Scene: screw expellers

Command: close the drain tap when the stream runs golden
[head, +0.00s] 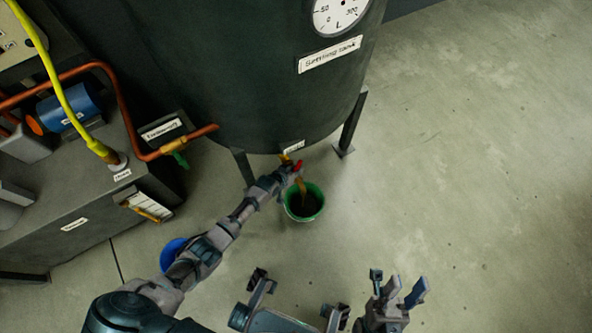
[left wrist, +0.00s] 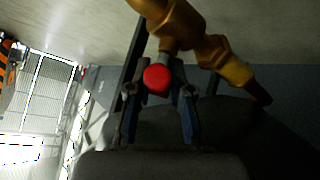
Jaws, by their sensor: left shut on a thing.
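The brass drain tap (left wrist: 178,22) sits at the bottom of the dark tank (head: 255,80). Its red handle (head: 298,168) also shows in the left wrist view (left wrist: 157,78), between the fingers of my left gripper (left wrist: 158,95). My left gripper (head: 288,174) is shut on this handle. An amber-brown stream (head: 302,187) falls from the tap into the green bucket (head: 319,207) on the floor, which holds dark liquid. In the left wrist view the spout (left wrist: 236,71) points down to the right. My right gripper (head: 398,291) is open and empty, low on the right.
A gauge (head: 338,14) is on the tank's front. The tank's legs (head: 350,125) stand near the bucket. A blue round object (head: 172,252) is partly behind my left arm. Grey machinery with an orange pipe (head: 118,95) fills the left. The floor at right is clear.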

